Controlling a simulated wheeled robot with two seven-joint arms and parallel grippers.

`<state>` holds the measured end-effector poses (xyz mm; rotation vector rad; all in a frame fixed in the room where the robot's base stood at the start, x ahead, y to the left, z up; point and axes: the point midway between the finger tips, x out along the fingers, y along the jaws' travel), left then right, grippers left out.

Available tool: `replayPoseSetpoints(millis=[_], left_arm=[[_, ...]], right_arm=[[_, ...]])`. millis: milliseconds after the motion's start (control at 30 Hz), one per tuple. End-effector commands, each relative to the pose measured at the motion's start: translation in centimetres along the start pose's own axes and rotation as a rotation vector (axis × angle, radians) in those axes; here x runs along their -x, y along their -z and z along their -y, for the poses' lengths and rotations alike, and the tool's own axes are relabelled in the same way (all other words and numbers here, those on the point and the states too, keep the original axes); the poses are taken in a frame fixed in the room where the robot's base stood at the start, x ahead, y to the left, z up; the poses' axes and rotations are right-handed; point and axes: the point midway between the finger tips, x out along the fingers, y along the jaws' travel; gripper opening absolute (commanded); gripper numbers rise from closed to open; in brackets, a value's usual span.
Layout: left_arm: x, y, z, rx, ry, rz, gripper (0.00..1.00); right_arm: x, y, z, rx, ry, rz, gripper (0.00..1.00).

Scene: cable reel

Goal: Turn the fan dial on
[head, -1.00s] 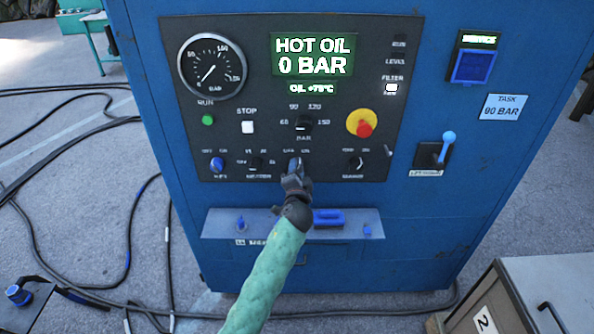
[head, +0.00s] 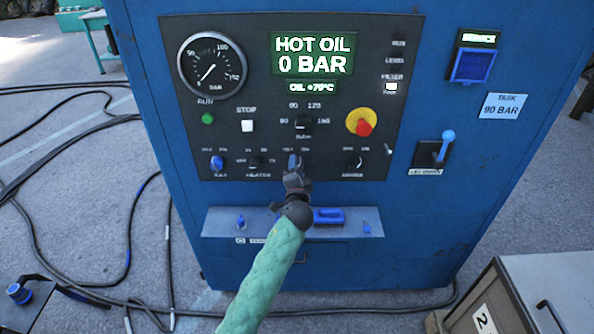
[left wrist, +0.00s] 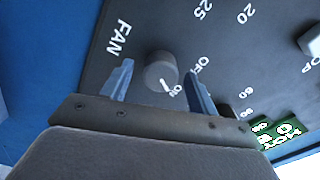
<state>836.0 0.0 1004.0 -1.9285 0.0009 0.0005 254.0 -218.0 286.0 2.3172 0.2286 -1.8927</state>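The fan dial (left wrist: 160,72) is a round grey knob with a white mark, next to the word FAN in the left wrist view. Its mark points to the lower right, toward the ON label. The OFF label is above ON. My left gripper (head: 294,164) is at the lower middle of the panel in the head view and covers the dial there. In the left wrist view its two blue fingers are spread on either side of the dial, with gaps visible. My right gripper is in neither view.
The dark panel (head: 350,95) shows HOT OIL 0 BAR. Near my gripper are the heater knob (head: 256,162) and another knob (head: 354,161). A ledge (head: 222,225) with a blue handle (head: 327,216) juts out below. A red button (head: 364,128) and a blue lever (head: 446,145) are to the right.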

Motion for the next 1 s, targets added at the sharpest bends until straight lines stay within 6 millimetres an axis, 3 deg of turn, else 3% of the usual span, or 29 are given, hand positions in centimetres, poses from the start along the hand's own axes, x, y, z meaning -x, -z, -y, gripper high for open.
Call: replayPoseSetpoints(millis=[367,800,1000], left_arm=[[0.8,-0.1,-0.1,0.001,0.001,0.000,0.59],[6.3,-0.1,-0.3,0.002,0.000,0.000,0.59],[7.6,0.0,-0.1,0.000,0.000,0.000,0.59]], right_arm=[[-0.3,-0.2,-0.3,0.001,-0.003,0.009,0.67],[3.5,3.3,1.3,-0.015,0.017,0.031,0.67],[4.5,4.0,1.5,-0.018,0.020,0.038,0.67]])
